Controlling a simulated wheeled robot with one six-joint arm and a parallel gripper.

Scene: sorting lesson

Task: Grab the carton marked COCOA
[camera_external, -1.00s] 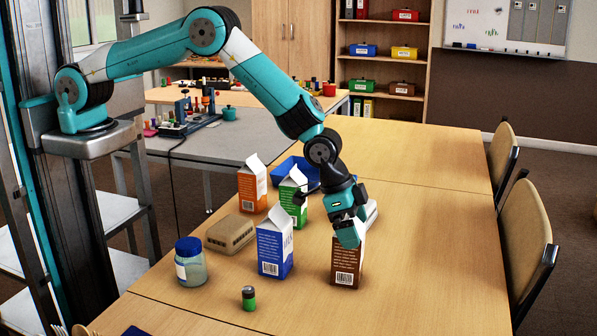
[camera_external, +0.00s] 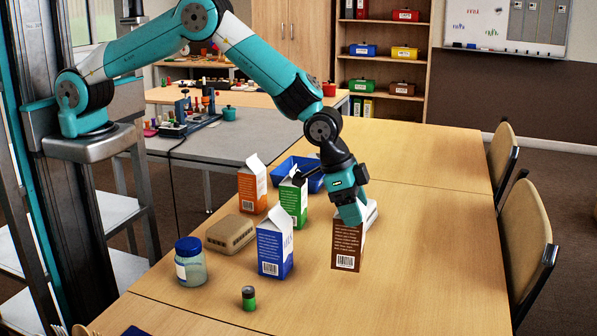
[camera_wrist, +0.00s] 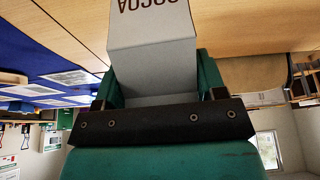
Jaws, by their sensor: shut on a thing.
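The brown carton (camera_external: 347,246) is at the front right of the group on the wooden table. In the wrist view the carton (camera_wrist: 152,48) shows a pale sloped top and the word COCOA upside down, cut by the picture's upper edge. My gripper (camera_external: 350,212) points down and is shut on the carton's top. The carton is upright and looks a little above the table. In the wrist view the green fingers of my gripper (camera_wrist: 158,84) stand on both sides of the carton.
A blue carton (camera_external: 275,252), green carton (camera_external: 292,203) and orange carton (camera_external: 250,190) stand to the left. A tan box (camera_external: 230,234), blue-lidded jar (camera_external: 190,265), battery (camera_external: 249,298) and blue tray (camera_external: 312,184) are nearby. The table's right side is clear.

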